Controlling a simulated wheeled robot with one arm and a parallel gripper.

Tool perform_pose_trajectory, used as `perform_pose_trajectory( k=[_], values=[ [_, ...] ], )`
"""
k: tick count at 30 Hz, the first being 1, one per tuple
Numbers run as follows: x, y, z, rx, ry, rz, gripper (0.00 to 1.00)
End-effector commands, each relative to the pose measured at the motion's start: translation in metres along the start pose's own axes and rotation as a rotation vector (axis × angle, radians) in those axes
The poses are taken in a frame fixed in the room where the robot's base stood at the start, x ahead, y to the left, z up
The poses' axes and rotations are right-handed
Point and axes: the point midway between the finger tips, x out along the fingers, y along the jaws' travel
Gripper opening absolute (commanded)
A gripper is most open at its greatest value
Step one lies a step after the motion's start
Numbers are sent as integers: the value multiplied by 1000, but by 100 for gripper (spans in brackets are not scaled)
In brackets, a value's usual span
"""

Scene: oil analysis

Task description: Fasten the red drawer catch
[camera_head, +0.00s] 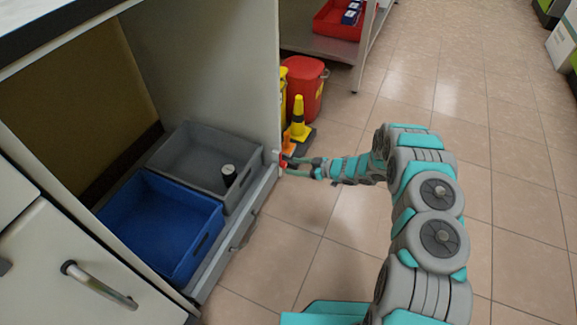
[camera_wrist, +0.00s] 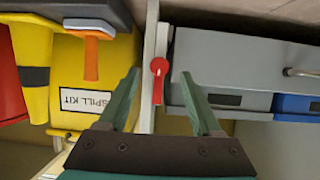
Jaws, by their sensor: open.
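The red drawer catch (camera_wrist: 158,68) shows in the wrist view as a round red knob with a short red lever below it, on a pale upright post. In the head view only a bit of red (camera_head: 282,161) shows at the cabinet's edge, beside my gripper (camera_head: 291,167). In the wrist view my gripper (camera_wrist: 160,76) is open, its two green fingers either side of the catch. I cannot tell whether a finger touches it. The drawer (camera_head: 247,212) holds a grey bin (camera_head: 255,163) and a blue bin (camera_head: 213,222).
A dark cylinder (camera_head: 229,174) stands in the grey bin. A yellow cone (camera_head: 299,118) and a red bin (camera_head: 308,88) stand beyond my gripper. A yellow spill kit box (camera_wrist: 92,88) is left of the catch in the wrist view.

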Motion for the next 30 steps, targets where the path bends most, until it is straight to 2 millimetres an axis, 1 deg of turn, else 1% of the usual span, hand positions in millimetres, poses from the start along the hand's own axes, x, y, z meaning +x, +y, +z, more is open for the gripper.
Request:
perform_pose_trajectory(
  k=[1, 6, 10, 17, 18, 30],
  values=[
    [9, -2, 1, -1, 0, -3, 66],
    [28, 0, 1, -1, 0, 0, 66],
    [34, 0, 0, 0, 0, 0, 66],
    [34, 0, 0, 0, 0, 1, 66],
    [34, 0, 0, 0, 0, 1, 65],
    [34, 0, 0, 0, 0, 1, 20]
  ],
)
